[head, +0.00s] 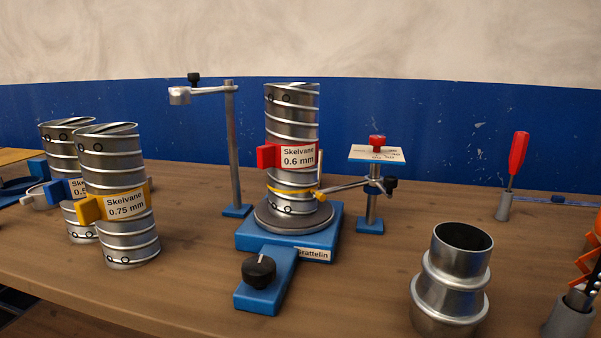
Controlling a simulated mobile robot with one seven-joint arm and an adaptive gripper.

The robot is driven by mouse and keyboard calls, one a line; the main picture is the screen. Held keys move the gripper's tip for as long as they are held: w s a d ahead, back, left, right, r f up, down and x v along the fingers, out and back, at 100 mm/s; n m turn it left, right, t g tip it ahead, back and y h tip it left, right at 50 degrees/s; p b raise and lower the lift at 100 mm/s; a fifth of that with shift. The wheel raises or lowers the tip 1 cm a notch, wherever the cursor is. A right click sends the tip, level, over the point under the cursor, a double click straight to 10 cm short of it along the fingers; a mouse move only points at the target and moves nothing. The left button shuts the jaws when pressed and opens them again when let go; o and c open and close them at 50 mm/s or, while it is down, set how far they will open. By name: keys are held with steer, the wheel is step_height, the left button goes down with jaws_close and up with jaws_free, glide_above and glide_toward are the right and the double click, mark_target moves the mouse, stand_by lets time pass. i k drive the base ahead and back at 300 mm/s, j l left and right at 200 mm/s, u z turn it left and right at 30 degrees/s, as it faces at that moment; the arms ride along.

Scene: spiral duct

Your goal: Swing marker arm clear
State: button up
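A spiral duct (291,120) with a red tab and a "Skelvane 0.6 mm" label stands upright on a round grey turntable (292,224) on a blue base. A thin silver arm (343,186) reaches left from a short post on a blue foot (370,226) at the right. Its yellowish tip (318,194) is at the duct's lower wall, where a yellow band (280,189) runs around; I cannot tell if they touch. A black knob (390,186) is at the arm's post end. I cannot tell which jointed arm is named marker. My gripper is not in view.
A tall post (232,150) at the left carries another arm with a pale block (180,95). Two more labelled ducts stand left, the nearer with a yellow tab (90,208). A metal fitting (452,285) stands front right; a red-handled tool (518,160) is behind.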

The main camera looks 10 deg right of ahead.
mark_target(386, 184)
steer(key=u, duration=1.45)
steer(key=k+l+u, duration=0.3)
steer(key=k+l, duration=0.35)
steer(key=l, duration=0.75)
